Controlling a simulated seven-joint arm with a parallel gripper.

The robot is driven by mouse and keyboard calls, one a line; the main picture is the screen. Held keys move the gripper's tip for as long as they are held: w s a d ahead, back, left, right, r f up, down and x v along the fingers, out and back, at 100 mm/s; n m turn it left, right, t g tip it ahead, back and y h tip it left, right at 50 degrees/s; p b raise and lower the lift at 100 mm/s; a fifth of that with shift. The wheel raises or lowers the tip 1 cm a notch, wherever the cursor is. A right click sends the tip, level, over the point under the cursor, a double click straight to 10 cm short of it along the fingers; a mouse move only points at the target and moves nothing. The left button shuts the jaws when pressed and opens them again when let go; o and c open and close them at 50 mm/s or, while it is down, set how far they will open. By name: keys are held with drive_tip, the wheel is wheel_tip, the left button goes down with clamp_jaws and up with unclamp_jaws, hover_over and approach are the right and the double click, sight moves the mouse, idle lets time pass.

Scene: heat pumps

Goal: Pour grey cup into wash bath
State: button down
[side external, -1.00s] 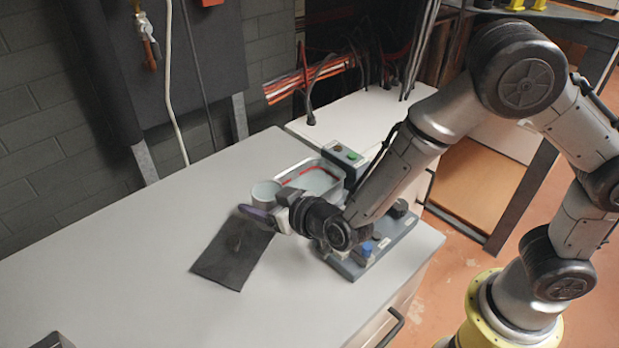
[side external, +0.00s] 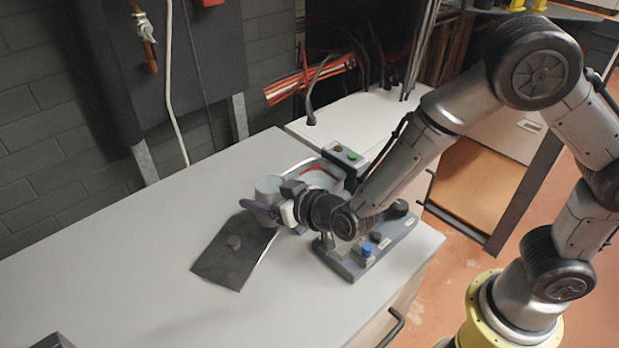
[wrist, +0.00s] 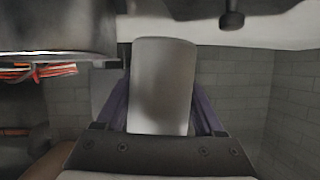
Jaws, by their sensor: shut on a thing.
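The grey cup (side external: 268,188) is held between the fingers of my gripper (side external: 265,207), near the left edge of the bath in the side view. In the wrist view the cup (wrist: 162,85) sits between the two purple fingers (wrist: 160,118), its wall towards the camera. The wash bath (side external: 318,172) is a metal tray with pale liquid and a red line inside. It stands just behind and right of my gripper, partly hidden by my arm. I cannot tell the cup's exact tilt or its contents.
A dark mat (side external: 228,258) with a small dark round thing (side external: 234,242) on it lies in front. A grey base with knobs (side external: 365,255) stands at the right, partly under my arm.

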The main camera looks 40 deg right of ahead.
sight(268, 181)
drive_tip(key=shift+w+d+r+m+y, duration=0.1)
drive_tip(key=shift+d+r+m+y, duration=0.35)
drive_tip(key=shift+r, duration=0.25)
drive_tip(key=shift+w+d+r+m+y, duration=0.1)
drive_tip(key=shift+d+r+m+y, duration=0.2)
drive_tip(key=shift+r+m, duration=0.35)
idle(1.6)
drive_tip(key=shift+d+m+y+b, duration=0.35)
drive_tip(key=shift+d+m+y, duration=0.1)
drive_tip(key=shift+d+m, duration=0.1)
idle(1.0)
drive_tip(key=shift+w+d+r+m+y, duration=0.2)
drive_tip(key=shift+d+r+m+y, duration=0.1)
drive_tip(key=shift+d+m+y, duration=0.25)
idle(1.0)
drive_tip(key=shift+d+r+m+y, duration=0.15)
drive_tip(key=shift+r+m+y, duration=0.2)
drive_tip(key=shift+m, duration=0.25)
idle(1.3)
